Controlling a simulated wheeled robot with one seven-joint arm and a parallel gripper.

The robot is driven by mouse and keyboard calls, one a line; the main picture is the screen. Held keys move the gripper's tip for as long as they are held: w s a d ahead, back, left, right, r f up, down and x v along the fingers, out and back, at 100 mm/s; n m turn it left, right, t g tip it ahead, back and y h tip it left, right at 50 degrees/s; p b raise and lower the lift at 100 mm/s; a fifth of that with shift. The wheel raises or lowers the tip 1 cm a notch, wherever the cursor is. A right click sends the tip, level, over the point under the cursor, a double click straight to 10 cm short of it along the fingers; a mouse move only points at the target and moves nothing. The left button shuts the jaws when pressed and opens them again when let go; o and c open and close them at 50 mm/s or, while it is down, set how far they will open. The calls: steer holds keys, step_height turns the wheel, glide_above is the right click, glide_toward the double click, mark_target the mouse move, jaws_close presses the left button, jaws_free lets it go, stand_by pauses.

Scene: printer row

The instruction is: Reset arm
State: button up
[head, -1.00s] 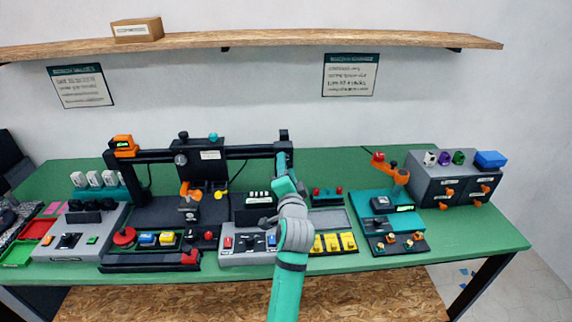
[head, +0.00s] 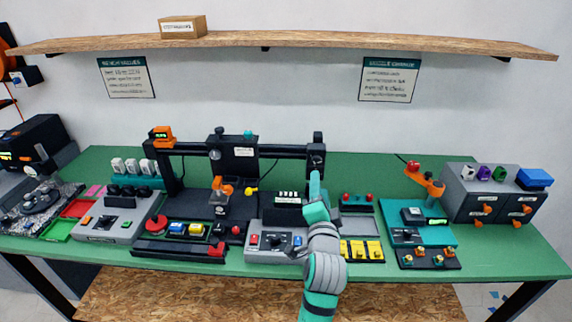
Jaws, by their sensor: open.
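My teal and grey arm reaches up from the bottom of the head view, over the front edge of the green bench (head: 400,270).
A black printer frame (head: 190,149) stands behind my arm. Yellow switches (head: 362,250) and a teal soldering station (head: 420,220) are to the right, then a grey drawer unit (head: 485,195). A wooden shelf (head: 300,40) runs along the wall above. Bare bench shows at the front right.

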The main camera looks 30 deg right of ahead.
steer(key=s+a+f+n+y, duration=0.2)
steer(key=s+a+f+n, duration=0.35)
steer(key=a+f, duration=0.4)
steer(key=s+a+f+n+y, duration=0.2)
steer(key=s+a+f+n, duration=0.35)
steer(key=a+f, duration=0.45)
steer(key=s+a+f+n+y, duration=0.1)
steer(key=s+a+n+y, duration=0.1)
steer(key=s+a, duration=0.4)
steer(key=s+a+f+n+y, duration=0.1)
steer(key=s+a, duration=0.5)
steer(key=s, duration=0.6)
steer(key=s+a+f+n+y, duration=0.2)
steer(key=s+a+n, duration=0.3)
steer(key=s, duration=0.4)
steer(key=shift+a+f+y, duration=0.25)
steer(key=shift+a+y, duration=0.05)
steer(key=shift+a, duration=0.4)
steer(key=shift+s, duration=0.1)
